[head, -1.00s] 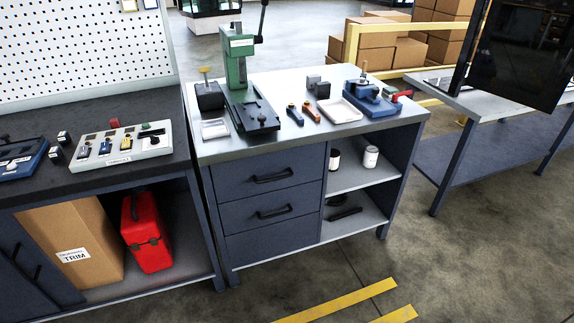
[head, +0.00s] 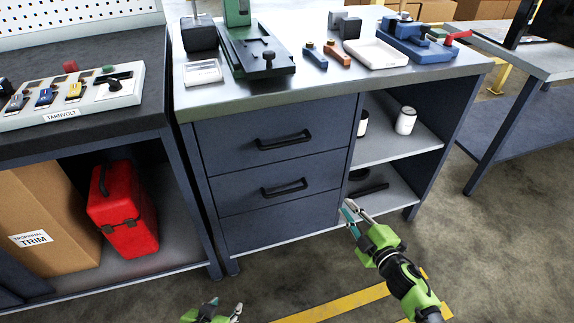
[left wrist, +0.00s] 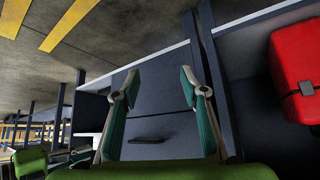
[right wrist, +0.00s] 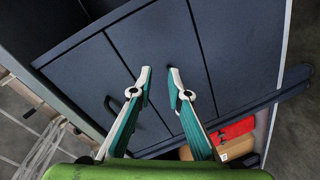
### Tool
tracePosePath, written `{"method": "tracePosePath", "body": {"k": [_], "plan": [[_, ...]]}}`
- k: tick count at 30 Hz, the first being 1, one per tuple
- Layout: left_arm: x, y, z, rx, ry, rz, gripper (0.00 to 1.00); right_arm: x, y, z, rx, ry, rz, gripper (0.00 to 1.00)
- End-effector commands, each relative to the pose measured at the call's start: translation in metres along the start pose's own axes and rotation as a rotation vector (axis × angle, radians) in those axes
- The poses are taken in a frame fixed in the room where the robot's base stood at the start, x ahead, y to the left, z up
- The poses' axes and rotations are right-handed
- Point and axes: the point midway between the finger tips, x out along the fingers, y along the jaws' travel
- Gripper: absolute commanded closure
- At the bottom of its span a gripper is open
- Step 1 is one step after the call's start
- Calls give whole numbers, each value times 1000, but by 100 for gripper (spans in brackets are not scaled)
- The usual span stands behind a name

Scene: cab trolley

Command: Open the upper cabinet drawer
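The cabinet's upper drawer (head: 230,132) is shut, its front flush with the cabinet. Its black bar handle (head: 284,141) is unobstructed in the head view. The middle drawer (head: 236,196), with a similar handle (head: 285,188), is also shut. My right gripper (head: 350,207) is open and empty, below and right of both handles. In the right wrist view its fingers (right wrist: 160,72) are apart before the drawer fronts. My left gripper (head: 226,306) is low at the bottom edge; the left wrist view shows its fingers (left wrist: 159,76) apart and empty. A dark handle (left wrist: 148,141) shows between them, some distance beyond.
The worktop (head: 225,101) above the drawers carries a green press (head: 238,40), a white tray (head: 376,53) and a blue vise (head: 415,42). Open shelves (head: 385,137) stand right of the drawers. A red case (head: 123,212) sits on the left bench's shelf. Floor in front is clear.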

Motion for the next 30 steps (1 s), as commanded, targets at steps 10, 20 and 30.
{"method": "tracePosePath", "body": {"k": [10,20,30], "plan": [[-64,0,-82,-2,238,-3,60,10,76,-124,-479,373,220,84],[-87,0,-98,-1,281,-4,60,16,91,-156,-566,432,257,84],[-88,2,-117,0,366,2,60,78,99,-188,-565,430,258,84]]}}
